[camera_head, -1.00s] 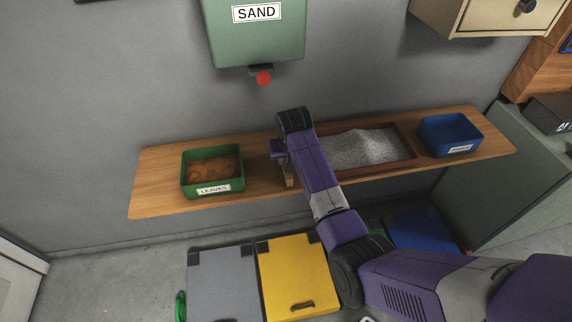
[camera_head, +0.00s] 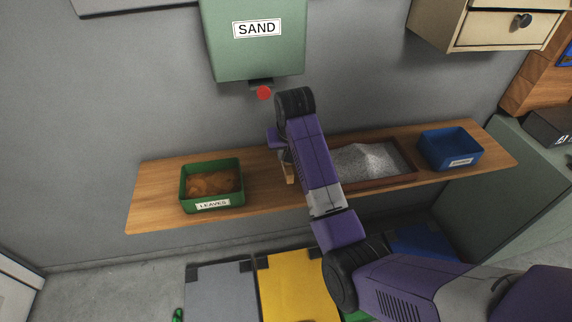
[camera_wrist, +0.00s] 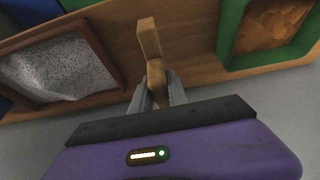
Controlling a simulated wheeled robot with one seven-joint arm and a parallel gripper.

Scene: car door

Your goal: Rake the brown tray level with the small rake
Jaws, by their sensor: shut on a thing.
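The brown tray (camera_head: 408,178) sits on the wooden shelf, filled with grey sand (camera_head: 365,158) heaped into a mound; my arm hides its left part. It also shows at the left of the wrist view (camera_wrist: 112,72). The small wooden rake (camera_wrist: 150,42) is in my gripper (camera_wrist: 158,88), which is shut on its handle. Its wooden end points away from the gripper over the shelf, between the brown tray and the green box. In the head view a bit of the rake (camera_head: 289,172) shows left of my arm, apart from the tray.
The green LEAVES box (camera_head: 212,205) stands at the shelf's left and a blue labelled box (camera_head: 452,160) at its right. The green SAND dispenser (camera_head: 252,60) with a red knob (camera_head: 264,93) hangs above. Bare shelf (camera_head: 262,180) lies between the LEAVES box and my arm.

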